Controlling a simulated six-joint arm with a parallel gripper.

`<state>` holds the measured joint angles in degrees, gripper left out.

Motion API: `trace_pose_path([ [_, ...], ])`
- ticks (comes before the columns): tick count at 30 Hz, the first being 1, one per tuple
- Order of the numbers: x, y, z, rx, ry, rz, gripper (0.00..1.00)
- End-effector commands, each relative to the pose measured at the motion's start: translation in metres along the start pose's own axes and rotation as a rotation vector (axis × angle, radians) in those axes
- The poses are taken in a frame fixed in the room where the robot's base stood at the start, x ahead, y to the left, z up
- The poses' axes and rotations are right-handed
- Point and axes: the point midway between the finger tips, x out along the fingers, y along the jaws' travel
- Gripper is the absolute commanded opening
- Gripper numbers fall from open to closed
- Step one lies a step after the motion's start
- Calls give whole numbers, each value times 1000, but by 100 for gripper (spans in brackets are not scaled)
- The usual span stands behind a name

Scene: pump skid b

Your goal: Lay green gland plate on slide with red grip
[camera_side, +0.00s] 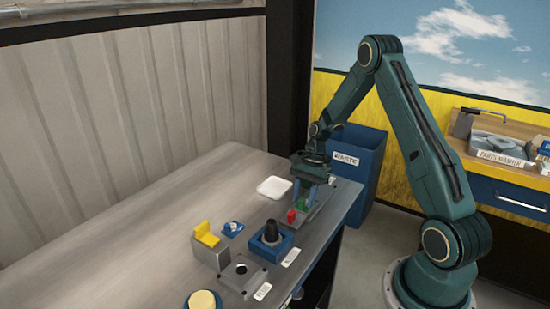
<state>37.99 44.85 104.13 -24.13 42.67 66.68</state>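My gripper (305,196) points down over the far right part of the steel bench, its bluish fingers just above a grey slide (321,207). A small green piece (303,203), which looks like the green gland plate, shows at the fingertips, over or on the slide. The red grip (291,216) stands at the slide's near left end, just beside the green piece. The fingers and the piece are too small here to tell whether the gripper is shut on it or whether the piece touches the slide.
A white tray (274,187) lies left of the gripper. The bench's left side is clear.

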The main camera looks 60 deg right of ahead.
Motion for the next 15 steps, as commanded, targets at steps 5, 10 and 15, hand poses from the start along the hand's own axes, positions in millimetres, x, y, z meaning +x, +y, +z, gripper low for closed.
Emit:
trace_pose_path([
  [5,-9,0,1,0,1,-2,36],
  [10,-28,-1,0,-2,2,-4,36],
  [15,-55,-1,0,0,2,-5,36],
])
